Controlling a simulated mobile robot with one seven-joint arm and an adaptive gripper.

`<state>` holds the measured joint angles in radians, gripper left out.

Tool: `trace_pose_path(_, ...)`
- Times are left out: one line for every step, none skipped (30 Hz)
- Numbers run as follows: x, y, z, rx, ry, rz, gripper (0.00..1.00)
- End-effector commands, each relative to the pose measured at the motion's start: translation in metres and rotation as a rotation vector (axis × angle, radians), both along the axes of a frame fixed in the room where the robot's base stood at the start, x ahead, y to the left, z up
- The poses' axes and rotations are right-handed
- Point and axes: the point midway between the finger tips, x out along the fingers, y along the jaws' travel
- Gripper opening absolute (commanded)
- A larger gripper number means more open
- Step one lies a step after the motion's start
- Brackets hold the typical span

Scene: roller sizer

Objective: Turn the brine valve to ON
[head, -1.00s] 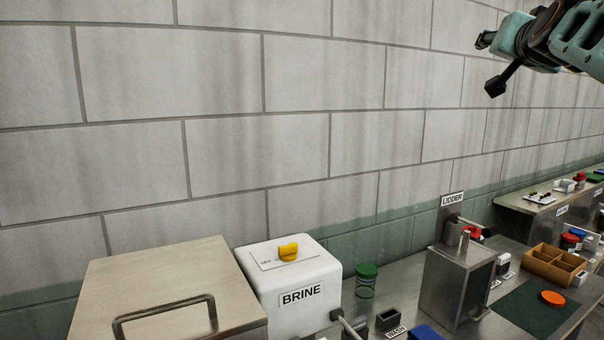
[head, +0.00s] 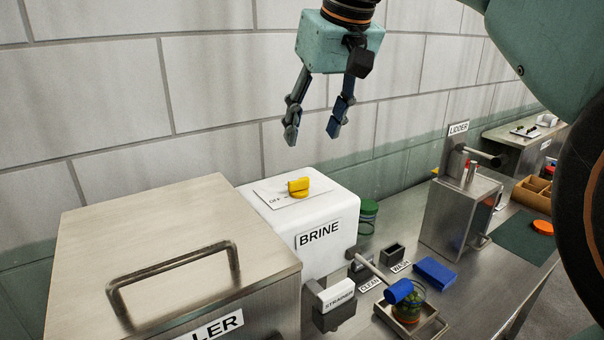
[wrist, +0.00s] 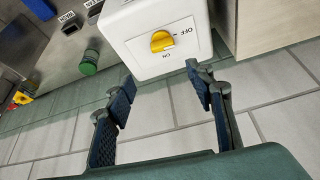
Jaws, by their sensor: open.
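The brine valve is a yellow knob (head: 299,187) on a white plate on top of the white BRINE box (head: 345,205). In the wrist view the yellow knob (wrist: 161,41) sits on the plate with OFF marked at one side and ON at another. Its raised grip looks turned toward the OFF mark. My gripper (head: 313,138) is open and empty, pointing down above the knob and apart from it. In the wrist view my gripper's fingers (wrist: 165,90) stand apart below the BRINE box, with nothing between them.
A metal box with a handle (head: 180,262) stands left of the BRINE box. A green-lidded jar (head: 368,208) stands to its right, a LIDDER machine (head: 460,215) farther right. The wall is close behind.

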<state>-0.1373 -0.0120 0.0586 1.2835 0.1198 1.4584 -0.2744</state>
Motion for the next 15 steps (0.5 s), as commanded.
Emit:
trace_pose_path(-0.006,0.002,-0.004,-0.010,0.015,0.014,0.49)
trace_pose_path(-0.008,0.003,-0.005,-0.013,0.023,0.019,0.49)
trace_pose_path(-0.009,0.004,-0.008,-0.017,0.030,0.025,0.49)
trace_pose_path(-0.009,0.005,-0.011,-0.020,0.033,0.027,0.49)
trace_pose_path(-0.009,0.005,-0.014,-0.020,0.035,0.028,0.49)
trace_pose_path(-0.007,0.006,-0.019,-0.020,0.036,0.028,0.49)
trace_pose_path(-0.006,0.007,-0.023,-0.020,0.036,0.028,0.49)
trace_pose_path(-0.004,0.008,-0.028,-0.020,0.036,0.027,0.49)
trace_pose_path(-0.002,0.009,-0.035,-0.020,0.037,0.027,0.49)
trace_pose_path(0.001,0.010,-0.040,-0.019,0.036,0.027,0.49)
trace_pose_path(0.003,0.012,-0.046,-0.019,0.036,0.027,0.49)
trace_pose_path(0.005,0.013,-0.053,-0.019,0.036,0.026,0.49)
trace_pose_path(0.007,0.014,-0.059,-0.019,0.036,0.026,0.49)
trace_pose_path(0.009,0.015,-0.064,-0.020,0.036,0.026,0.49)
trace_pose_path(0.012,0.016,-0.070,-0.019,0.035,0.026,0.49)
